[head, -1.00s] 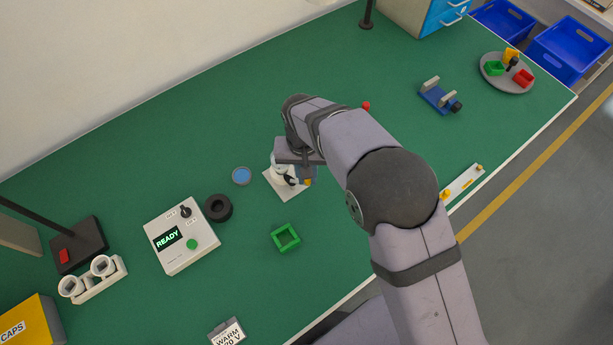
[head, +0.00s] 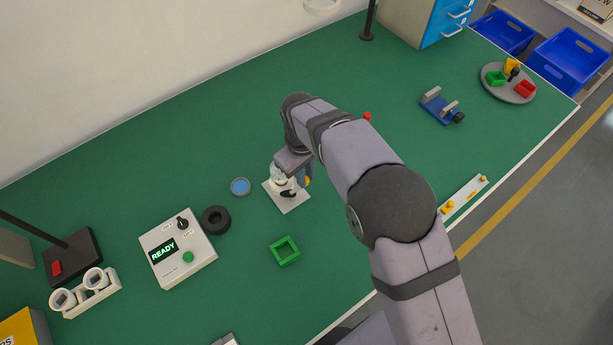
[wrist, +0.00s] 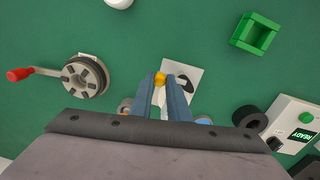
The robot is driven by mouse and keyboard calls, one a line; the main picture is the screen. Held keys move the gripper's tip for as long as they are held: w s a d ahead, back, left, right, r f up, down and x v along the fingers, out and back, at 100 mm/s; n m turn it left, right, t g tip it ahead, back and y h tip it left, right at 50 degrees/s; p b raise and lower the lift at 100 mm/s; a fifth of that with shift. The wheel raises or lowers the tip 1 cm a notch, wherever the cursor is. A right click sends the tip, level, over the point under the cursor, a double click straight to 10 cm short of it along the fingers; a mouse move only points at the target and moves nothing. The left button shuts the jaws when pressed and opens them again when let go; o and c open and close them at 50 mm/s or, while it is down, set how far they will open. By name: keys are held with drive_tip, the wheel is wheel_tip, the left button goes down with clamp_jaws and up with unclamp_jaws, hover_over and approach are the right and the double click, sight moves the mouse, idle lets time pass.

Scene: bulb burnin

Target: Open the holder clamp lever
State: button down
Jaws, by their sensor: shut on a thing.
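The holder is a small white base plate (head: 291,203) with a pale upright body and a dark part (head: 288,193) on it. It stands mid-bench below my arm and is partly covered by it. In the wrist view the white plate (wrist: 186,72) shows beyond my fingers, with the black part (wrist: 205,92) right of them. My gripper (wrist: 160,82) points at the plate, its two blue fingers closed around a yellow lever end (wrist: 160,78). A bit of yellow (head: 308,181) also shows beside the gripper in the head view. The rest of the lever is hidden.
A green square tray (head: 285,251), a black ring (head: 216,219), a blue disc (head: 240,186) and the READY box (head: 178,248) stand nearby. A round dark fixture with a red-handled crank (wrist: 84,76) lies left in the wrist view.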

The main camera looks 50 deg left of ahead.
drive_tip(key=shift+a+r+n, duration=0.15)
drive_tip(key=shift+a+n, duration=0.1)
drive_tip(key=shift+n, duration=0.15)
drive_tip(key=c, duration=1.7)
unclamp_jaws()
drive_tip(key=shift+s+d+r+b, duration=0.1)
drive_tip(key=shift+r+b, duration=0.5)
drive_tip(key=shift+r, duration=1.2)
drive_tip(key=shift+s+r+b, duration=0.1)
drive_tip(key=shift+r+b, duration=0.5)
drive_tip(key=shift+r, duration=1.2)
